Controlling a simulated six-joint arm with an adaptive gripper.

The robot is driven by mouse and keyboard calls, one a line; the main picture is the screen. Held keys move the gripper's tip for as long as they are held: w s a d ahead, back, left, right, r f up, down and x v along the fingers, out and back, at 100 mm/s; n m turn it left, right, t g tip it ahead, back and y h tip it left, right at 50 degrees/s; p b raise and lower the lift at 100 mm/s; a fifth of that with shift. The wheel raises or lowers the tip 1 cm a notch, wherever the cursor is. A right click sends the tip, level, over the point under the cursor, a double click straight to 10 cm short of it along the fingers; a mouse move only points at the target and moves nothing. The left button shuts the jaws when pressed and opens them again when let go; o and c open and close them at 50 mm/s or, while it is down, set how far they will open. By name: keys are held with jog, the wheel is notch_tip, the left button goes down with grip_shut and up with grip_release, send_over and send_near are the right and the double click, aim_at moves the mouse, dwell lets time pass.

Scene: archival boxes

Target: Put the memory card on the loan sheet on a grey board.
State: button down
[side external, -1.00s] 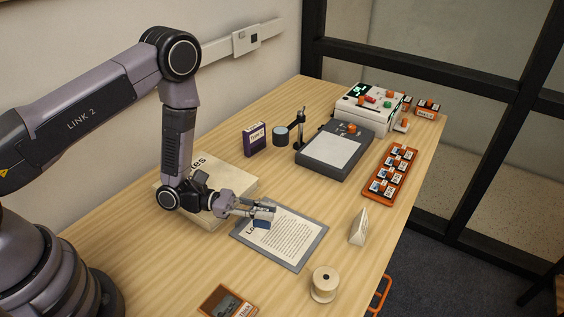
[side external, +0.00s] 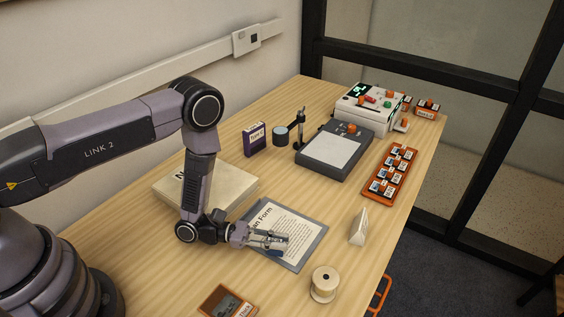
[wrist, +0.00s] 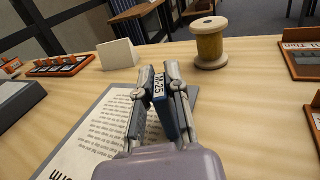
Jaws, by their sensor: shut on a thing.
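My gripper (side external: 284,241) is shut on the memory card, a small dark blue piece with a white label. The card (wrist: 159,88) shows between the fingertips in the wrist view, its label reading roughly "M-25". In the side view the card is mostly hidden by the fingers. The loan sheet (side external: 275,222) is a white printed page headed "Form", lying on a grey board (side external: 318,240). The gripper and card are over the near part of the board. I cannot tell whether the card touches the sheet.
A thread spool (side external: 324,284) and a white folded stand (side external: 359,226) are close to the board. A box (side external: 235,190) is behind my arm. An orange rack (side external: 390,175) and a grey device (side external: 335,152) stand farther back.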

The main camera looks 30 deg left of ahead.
jog(key=shift+f, duration=0.1)
jog(key=c, duration=1.2)
grip_release()
jog(key=shift+o, duration=0.2)
jog(key=v, duration=1.1)
jog(key=shift+s+a, duration=0.1)
jog(key=shift+a, duration=0.25)
jog(key=s+r+m+g+y, duration=0.35)
jog(key=r+m+g, duration=0.9)
jog(key=r, duration=1.05)
jog(key=s+a+r+m+t+y, duration=1)
jog(key=s+a+r+t+y, duration=0.1)
jog(key=r, duration=0.4)
jog(key=shift+s+a+y, duration=0.8)
jog(key=shift+s+y, duration=0.25)
